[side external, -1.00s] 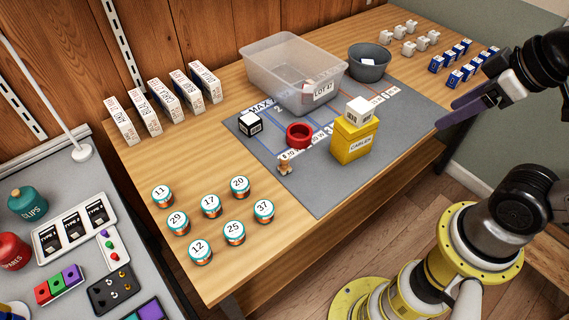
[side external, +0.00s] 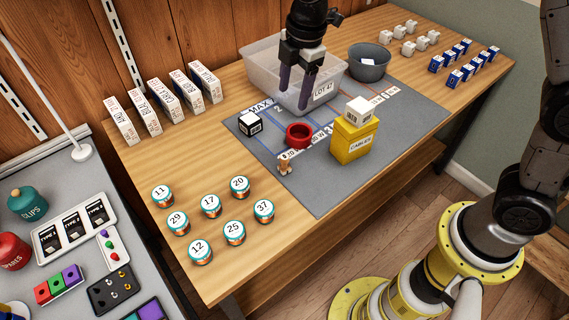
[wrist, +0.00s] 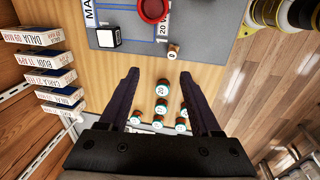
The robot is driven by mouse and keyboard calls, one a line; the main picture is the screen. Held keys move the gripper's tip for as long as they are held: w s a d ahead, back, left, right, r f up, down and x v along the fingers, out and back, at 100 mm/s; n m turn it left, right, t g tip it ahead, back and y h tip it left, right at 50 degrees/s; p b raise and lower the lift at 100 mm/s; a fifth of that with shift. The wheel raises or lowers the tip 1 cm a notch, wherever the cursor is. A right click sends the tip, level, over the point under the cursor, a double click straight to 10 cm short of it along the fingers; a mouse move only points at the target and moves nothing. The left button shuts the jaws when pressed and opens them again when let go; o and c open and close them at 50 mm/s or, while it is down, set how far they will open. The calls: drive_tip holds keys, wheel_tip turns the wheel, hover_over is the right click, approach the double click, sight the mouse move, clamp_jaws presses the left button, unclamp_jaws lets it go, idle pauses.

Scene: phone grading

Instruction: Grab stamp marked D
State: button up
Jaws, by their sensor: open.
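A small wooden stamp (side external: 285,166) stands on the grey mat near its front left edge. In the wrist view the stamp (wrist: 173,51) shows a pale top with one dark round character that looks like a D or a 0. My gripper (side external: 293,101) hangs fingers down in front of the clear bin, above the back of the mat, apart from the stamp. In the wrist view my gripper (wrist: 159,75) is open and empty, with the stamp beyond the fingertips, slightly nearer the right finger's line.
A red ring (side external: 299,135), a black and white cube (side external: 250,124) and a yellow box (side external: 354,140) stand on the grey mat (side external: 316,192) around the stamp. Several numbered tins (side external: 234,233) stand on the wood at front left. A clear bin (side external: 262,72) is behind.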

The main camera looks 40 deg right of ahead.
drive_tip(key=g, duration=0.1)
hover_over(284, 157)
wheel_tip(284, 157, down, 6)
drive_tip(key=shift+n, duration=0.3)
drive_tip(key=f, duration=0.7)
drive_tip(key=shift+w+d, duration=0.2)
drive_tip(key=shift+d, duration=0.05)
drive_tip(key=shift+s+a+f, duration=0.1)
drive_tip(key=shift+f, duration=1.4)
drive_tip(key=shift+s+a+f, duration=0.1)
drive_tip(key=shift+f, duration=1.35)
clamp_jaws()
